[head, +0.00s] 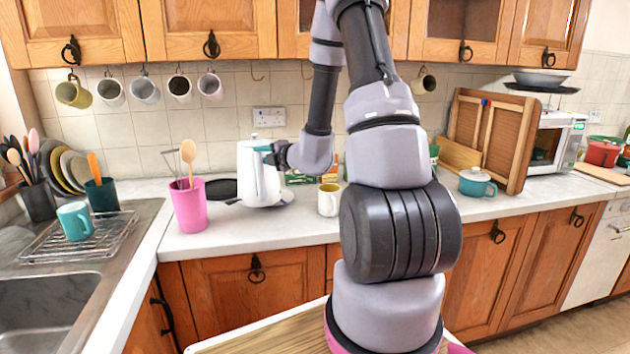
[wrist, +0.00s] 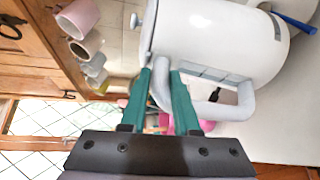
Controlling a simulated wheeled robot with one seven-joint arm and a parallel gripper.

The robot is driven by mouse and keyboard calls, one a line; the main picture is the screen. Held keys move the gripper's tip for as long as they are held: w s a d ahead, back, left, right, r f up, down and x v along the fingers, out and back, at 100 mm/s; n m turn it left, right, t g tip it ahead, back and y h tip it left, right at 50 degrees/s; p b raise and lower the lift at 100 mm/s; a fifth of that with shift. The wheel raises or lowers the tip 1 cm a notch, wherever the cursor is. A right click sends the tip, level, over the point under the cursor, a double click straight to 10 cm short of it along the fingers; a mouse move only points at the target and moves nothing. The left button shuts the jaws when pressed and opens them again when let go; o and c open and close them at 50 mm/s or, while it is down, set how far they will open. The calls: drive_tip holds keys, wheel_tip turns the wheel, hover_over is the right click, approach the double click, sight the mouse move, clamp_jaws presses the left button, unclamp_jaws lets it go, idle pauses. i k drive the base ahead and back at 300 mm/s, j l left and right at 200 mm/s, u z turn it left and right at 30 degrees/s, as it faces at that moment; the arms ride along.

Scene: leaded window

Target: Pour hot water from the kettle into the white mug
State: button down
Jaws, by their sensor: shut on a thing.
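The white kettle (head: 258,175) is on the counter, beside the pink utensil pot, and looks slightly tilted. I cannot tell whether its bottom touches the counter. My gripper (wrist: 163,88) is shut on the kettle's grey handle, with a green finger on each side of it. The kettle body (wrist: 215,40) fills the upper right of the wrist view. In the head view my gripper (head: 270,152) is partly hidden by my own arm. The white mug (head: 329,199) stands upright on the counter just right of the kettle, with a yellowish inside. Its contents cannot be made out.
The pink pot (head: 188,205) with a wooden spoon stands left of the kettle. A teal cup (head: 75,221) sits on the wire rack by the sink. Mugs hang on hooks along the wall. A teal pot (head: 477,183) stands at right. Counter in front of the mug is clear.

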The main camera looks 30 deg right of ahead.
sight(329, 194)
drive_tip(key=k+u, duration=0.1)
drive_tip(key=k, duration=0.5)
drive_tip(key=u, duration=1)
drive_tip(key=k+l, duration=0.15)
drive_tip(key=l, duration=0.2)
drive_tip(key=k+l+u, duration=0.15)
drive_tip(key=l, duration=0.2)
drive_tip(key=k+l, duration=0.1)
drive_tip(key=l, duration=0.25)
drive_tip(key=k+l+u, duration=0.1)
drive_tip(key=l, duration=0.2)
drive_tip(key=k, duration=0.05)
